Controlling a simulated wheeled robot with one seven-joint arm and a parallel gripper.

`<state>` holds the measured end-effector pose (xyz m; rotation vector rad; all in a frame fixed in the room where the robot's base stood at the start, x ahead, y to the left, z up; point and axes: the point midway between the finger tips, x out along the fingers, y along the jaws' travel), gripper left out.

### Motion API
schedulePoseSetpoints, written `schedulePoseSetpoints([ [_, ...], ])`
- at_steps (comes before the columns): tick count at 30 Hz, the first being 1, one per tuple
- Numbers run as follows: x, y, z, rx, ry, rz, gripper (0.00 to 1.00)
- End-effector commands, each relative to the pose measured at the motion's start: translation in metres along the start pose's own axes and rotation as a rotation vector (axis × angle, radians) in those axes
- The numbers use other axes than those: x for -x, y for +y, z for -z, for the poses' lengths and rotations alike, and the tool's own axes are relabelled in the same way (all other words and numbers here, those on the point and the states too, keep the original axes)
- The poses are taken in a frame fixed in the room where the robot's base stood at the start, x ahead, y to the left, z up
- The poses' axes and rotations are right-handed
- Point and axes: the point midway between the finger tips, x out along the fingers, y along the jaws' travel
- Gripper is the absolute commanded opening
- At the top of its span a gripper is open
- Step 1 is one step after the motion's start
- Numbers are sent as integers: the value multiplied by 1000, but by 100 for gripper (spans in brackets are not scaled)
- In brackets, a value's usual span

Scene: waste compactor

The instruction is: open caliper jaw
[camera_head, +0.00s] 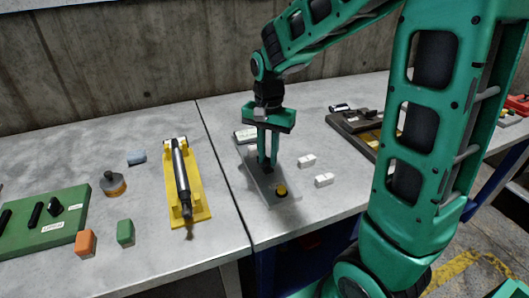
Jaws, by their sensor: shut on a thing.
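A grey flat plate (286,203) with a yellow knob (281,189) at its near end lies on the right-hand metal table; it appears to be the caliper fixture. My gripper (267,166) points straight down over the middle of this plate, behind the yellow knob. Its two green fingers are close together and shut on a small part at the plate, which looks to be the caliper jaw. The fingers hide most of that part, so its shape and opening cannot be made out.
Two white blocks (324,180) lie right of the plate; a white label block (245,135) stands behind it. A dark tray (352,127) is farther right. The left table holds a yellow cradle (202,200) with a dark rod, a green board (65,237) and small blocks.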

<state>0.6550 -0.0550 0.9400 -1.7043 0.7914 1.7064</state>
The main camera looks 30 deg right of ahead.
Motion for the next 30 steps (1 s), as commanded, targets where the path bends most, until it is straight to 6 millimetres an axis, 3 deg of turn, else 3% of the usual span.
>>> schedulePoseSetpoints([
  [2,0,-1,-1,4,-1,2,0],
  [3,0,-1,-1,4,-1,2,20],
  [5,0,-1,-1,4,-1,2,35],
  [6,0,-1,-1,4,-1,1,37],
  [17,5,-1,0,2,0,2,37],
  [30,79,-2,1,2,2,4,37],
])
